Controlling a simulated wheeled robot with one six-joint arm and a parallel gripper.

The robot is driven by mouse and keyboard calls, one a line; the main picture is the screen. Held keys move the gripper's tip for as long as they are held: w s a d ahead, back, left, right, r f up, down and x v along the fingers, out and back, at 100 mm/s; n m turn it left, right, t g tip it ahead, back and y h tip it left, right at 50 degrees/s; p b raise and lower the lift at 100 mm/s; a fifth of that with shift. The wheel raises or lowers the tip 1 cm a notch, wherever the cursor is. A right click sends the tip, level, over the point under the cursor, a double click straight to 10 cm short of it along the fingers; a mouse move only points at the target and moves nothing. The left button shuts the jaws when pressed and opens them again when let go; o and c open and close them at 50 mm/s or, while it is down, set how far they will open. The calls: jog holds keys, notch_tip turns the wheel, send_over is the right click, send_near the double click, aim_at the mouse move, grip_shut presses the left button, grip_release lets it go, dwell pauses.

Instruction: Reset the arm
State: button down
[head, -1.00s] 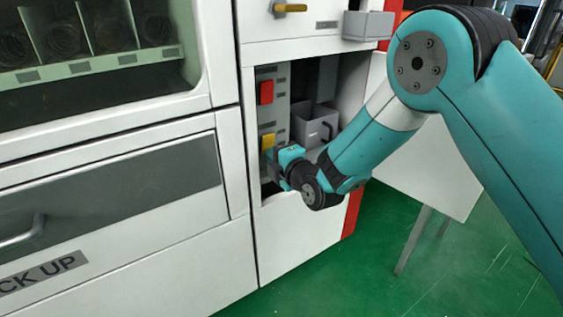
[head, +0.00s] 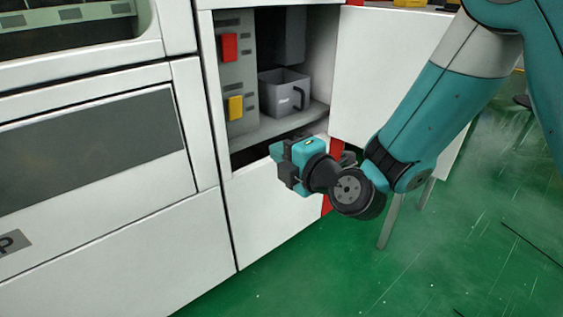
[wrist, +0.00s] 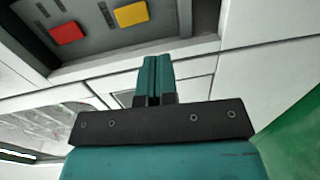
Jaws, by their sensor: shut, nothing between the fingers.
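My gripper (wrist: 153,80) shows in the wrist view with its two teal fingers shut together and nothing between them. In the head view my gripper (head: 284,165) is in front of the white machine, just below and outside the open compartment's lower edge. My arm reaches down to it from the upper right.
The compartment of the white machine (head: 290,216) holds a red switch (head: 229,47), a yellow switch (head: 235,107) and a grey bin (head: 284,94) with a dark handle. Its open door (head: 385,75) stands to the right, behind my arm. Green floor (head: 330,275) is clear below.

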jog(key=shift+s, duration=0.1)
jog(key=s+d+r+m+g+p, duration=0.1)
jog(key=s+r+m+g+p, duration=0.5)
jog(key=s+r+g, duration=0.3)
jog(key=s+d+r+m+g+h+p, duration=0.2)
jog(key=s+d+r+m+h+p, duration=0.15)
jog(key=s+d+m, duration=0.35)
jog(key=s+d+r+m+g+h+p, duration=0.25)
jog(key=s+d+r+m, duration=0.2)
jog(key=s, duration=0.45)
notch_tip(320, 180, up, 36)
jog(key=p, duration=3.7)
jog(key=shift+d+r+m, duration=0.15)
jog(key=shift+r+m, duration=0.05)
jog(key=shift+m, duration=0.15)
